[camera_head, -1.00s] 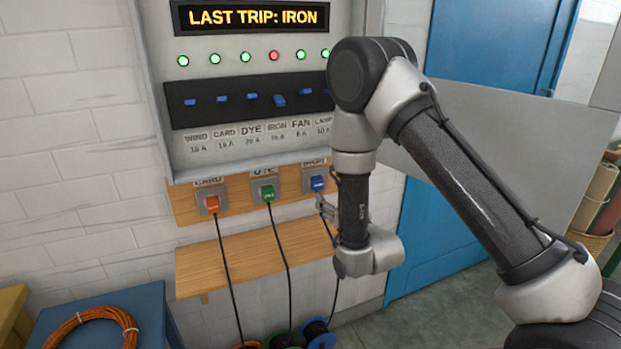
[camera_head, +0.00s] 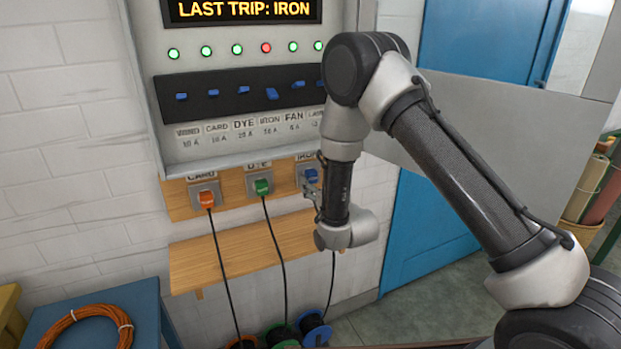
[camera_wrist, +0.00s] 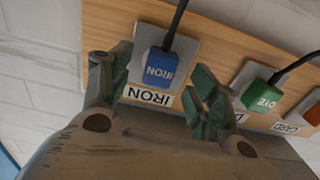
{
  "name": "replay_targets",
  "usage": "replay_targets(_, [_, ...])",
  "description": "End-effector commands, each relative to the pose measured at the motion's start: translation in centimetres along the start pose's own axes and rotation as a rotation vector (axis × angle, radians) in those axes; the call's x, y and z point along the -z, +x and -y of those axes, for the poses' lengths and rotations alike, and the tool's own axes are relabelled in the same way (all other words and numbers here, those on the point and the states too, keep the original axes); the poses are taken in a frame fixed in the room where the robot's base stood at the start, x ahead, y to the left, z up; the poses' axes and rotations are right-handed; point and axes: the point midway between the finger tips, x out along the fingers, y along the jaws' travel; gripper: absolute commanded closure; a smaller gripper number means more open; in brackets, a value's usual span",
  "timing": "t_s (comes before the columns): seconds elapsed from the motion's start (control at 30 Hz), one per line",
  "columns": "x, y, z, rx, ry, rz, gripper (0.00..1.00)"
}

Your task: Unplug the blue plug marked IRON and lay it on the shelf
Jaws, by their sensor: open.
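The blue plug marked IRON (camera_wrist: 160,66) sits in its socket plate under the IRON label, its black cord hanging down; it also shows in the head view (camera_head: 311,175), partly covered by my arm. My gripper (camera_wrist: 162,88) is open, with one finger on each side of the blue plug in the wrist view and gaps to both. In the head view my gripper (camera_head: 312,196) is small and just below the plug. The wooden shelf (camera_head: 225,258) runs along the wall below the sockets, and its visible top is bare.
The green DYE plug (camera_head: 263,186) and orange CARD plug (camera_head: 206,199) are in sockets to the left, their cords hanging past the shelf's front. The breaker panel (camera_head: 240,90) is above. A blue table (camera_head: 95,300) with an orange cable coil stands lower left.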

Motion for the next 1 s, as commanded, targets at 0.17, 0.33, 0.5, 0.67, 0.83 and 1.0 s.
replay_targets(0.17, [0.0, 1.7, 0.0, 0.0, 0.0, -0.001, 0.39])
replay_targets(0.33, [0.0, 2.4, 0.0, 0.0, 0.0, 0.0, 0.39])
replay_targets(0.5, [0.0, 2.5, 0.0, 0.001, 0.0, 0.001, 0.39])
replay_targets(0.67, [0.0, 2.5, 0.0, 0.0, 0.0, 0.0, 0.39])
replay_targets(0.83, [0.0, 2.5, 0.0, 0.0, 0.0, 0.0, 0.39])
replay_targets(1.0, [0.0, 2.5, 0.0, 0.0, 0.0, 0.0, 0.39])
